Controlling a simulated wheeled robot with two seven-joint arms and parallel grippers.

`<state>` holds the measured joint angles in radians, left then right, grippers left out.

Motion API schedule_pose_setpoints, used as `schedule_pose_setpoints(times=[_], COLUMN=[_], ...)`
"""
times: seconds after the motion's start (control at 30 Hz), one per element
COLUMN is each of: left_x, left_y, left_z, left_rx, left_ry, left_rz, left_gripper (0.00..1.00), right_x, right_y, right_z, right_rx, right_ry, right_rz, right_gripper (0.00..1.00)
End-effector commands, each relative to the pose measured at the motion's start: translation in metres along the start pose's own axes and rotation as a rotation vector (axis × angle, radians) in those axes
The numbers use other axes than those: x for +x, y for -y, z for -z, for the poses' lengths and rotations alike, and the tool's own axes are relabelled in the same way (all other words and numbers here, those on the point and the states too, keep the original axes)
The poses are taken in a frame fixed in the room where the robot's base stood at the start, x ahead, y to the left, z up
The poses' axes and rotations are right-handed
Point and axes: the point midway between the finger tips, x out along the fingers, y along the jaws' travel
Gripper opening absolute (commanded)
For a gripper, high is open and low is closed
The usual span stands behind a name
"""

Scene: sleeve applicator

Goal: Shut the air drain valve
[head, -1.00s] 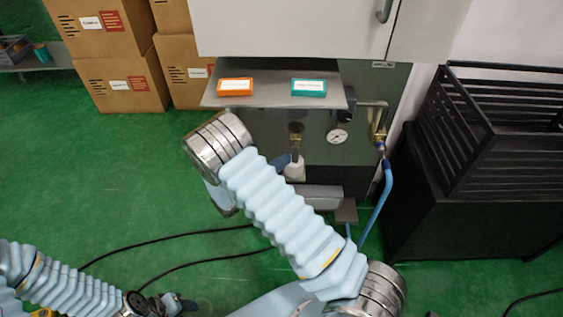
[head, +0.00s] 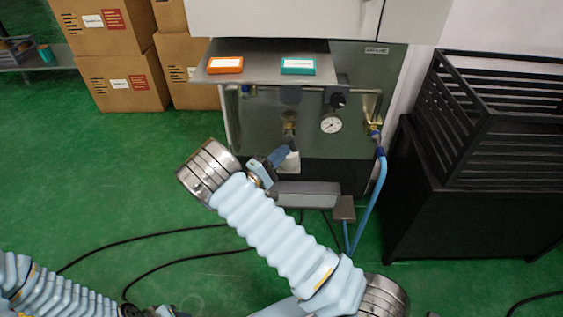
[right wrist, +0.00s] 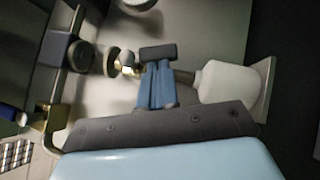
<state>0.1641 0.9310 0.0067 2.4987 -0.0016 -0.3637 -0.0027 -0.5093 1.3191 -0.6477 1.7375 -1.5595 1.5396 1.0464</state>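A brass valve (head: 289,124) sits on the grey panel under the cabinet, above a white cup (head: 293,160); I take it as the air drain valve. Its handle position is not clear. In the right wrist view brass (right wrist: 127,62) shows just left of the fingertips, and the white cup (right wrist: 225,82) is to their right. My right gripper (head: 280,155) is in front of the panel, just below the brass valve. Its blue fingers (right wrist: 158,66) lie side by side, shut, with a dark block at the tips; I cannot tell if they touch the valve. My left gripper is barely visible at the bottom edge.
A pressure gauge (head: 331,124) and a pipe run are right of the valve, with another brass fitting and a blue hose (head: 377,185). A shelf (head: 260,66) with orange and teal boxes overhangs. A black rack (head: 490,120) stands right; cartons (head: 120,80) stand back left.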

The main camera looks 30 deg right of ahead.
Motion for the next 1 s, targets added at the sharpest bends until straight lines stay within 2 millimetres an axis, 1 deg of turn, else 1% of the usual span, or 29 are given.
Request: schedule_pose_setpoints(times=[0.03,0.1,0.4,0.73,1.0], left_x=[0.007,0.010,0.016,0.010,0.000], left_y=[0.004,0.006,0.012,0.008,0.001], left_z=[0.001,0.002,0.003,0.003,0.001], left_rx=[-0.002,-0.003,-0.007,-0.006,-0.001], left_ry=[-0.003,-0.005,-0.009,-0.007,-0.002], left_rz=[0.002,0.004,0.008,0.006,0.002], left_gripper=[0.43,0.43,0.43,0.43,0.43], right_x=[0.000,0.003,0.013,0.025,0.036], right_y=[0.006,0.007,0.013,0.015,0.014], right_z=[0.002,0.000,-0.011,-0.023,-0.033], right_rx=[-0.031,-0.080,-0.283,-0.505,-0.508], right_ry=[-0.001,-0.001,-0.001,-0.002,0.000], right_rz=[-0.035,-0.083,-0.284,-0.507,-0.506], right_gripper=[0.00,0.00,0.00,0.00,0.00])
